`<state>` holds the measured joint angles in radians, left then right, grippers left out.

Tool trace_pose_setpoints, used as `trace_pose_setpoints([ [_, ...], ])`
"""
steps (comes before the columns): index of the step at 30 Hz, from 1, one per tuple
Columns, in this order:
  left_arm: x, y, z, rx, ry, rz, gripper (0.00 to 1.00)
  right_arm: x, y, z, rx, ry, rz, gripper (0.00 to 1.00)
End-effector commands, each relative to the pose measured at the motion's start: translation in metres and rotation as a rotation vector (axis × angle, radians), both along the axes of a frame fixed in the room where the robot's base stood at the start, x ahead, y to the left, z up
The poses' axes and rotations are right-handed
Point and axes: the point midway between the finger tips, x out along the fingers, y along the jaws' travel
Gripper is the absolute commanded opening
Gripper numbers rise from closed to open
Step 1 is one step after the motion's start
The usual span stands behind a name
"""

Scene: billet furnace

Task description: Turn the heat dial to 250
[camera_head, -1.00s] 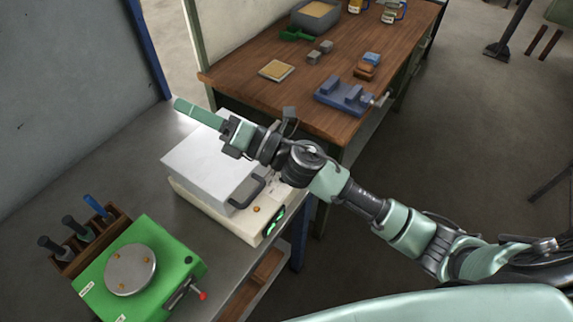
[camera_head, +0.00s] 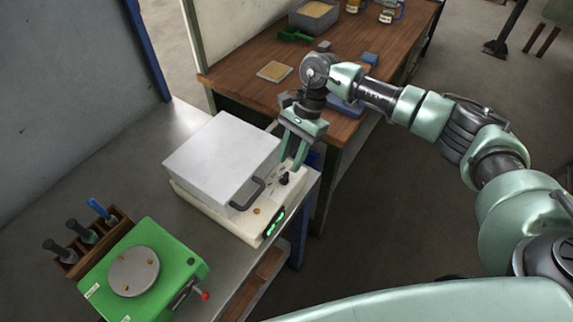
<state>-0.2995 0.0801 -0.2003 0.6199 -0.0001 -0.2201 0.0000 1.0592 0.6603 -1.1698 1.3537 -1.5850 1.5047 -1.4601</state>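The billet furnace (camera_head: 222,158) is a white box with a dark handle (camera_head: 247,194) on a cream base, standing on the grey metal bench. A small dark knob, which looks like the heat dial (camera_head: 284,179), sits on the base's top right of the box. A green-lit display (camera_head: 274,222) is on the front face; its digits are too small to read. My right gripper (camera_head: 291,163) points down with its two green fingers apart, just above and behind the dial. I cannot tell if it touches the dial. My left gripper is out of view.
A green unit (camera_head: 165,255) with a round metal plate and a wooden tool rack (camera_head: 70,262) stand at the lower left. A wooden table (camera_head: 238,79) behind holds a tan square plate (camera_head: 274,72), a blue vise partly hidden by my arm, and a grey bin (camera_head: 315,16).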

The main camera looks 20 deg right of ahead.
Motion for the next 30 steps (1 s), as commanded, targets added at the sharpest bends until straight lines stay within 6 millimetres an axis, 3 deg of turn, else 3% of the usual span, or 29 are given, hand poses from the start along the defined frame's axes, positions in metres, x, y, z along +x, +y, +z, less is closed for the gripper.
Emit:
trace_pose_setpoints([
  [3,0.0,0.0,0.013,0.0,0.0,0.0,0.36,-0.005,0.008,-0.014,0.0,0.004,0.0,0.31],
  [9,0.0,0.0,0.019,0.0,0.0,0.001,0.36,-0.007,0.014,-0.033,0.002,0.001,0.0,0.31],
  [18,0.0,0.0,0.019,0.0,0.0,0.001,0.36,-0.007,0.015,-0.037,0.003,-0.001,-0.001,0.31],
  [21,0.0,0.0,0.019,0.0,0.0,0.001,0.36,-0.007,0.015,-0.037,0.003,-0.001,-0.001,0.03],
  [22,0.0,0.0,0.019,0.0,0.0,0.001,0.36,-0.007,0.015,-0.037,0.003,-0.001,-0.001,0.0],
  [30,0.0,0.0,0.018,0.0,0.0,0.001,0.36,-0.008,0.015,-0.037,0.003,0.0,-0.004,0.0],
])
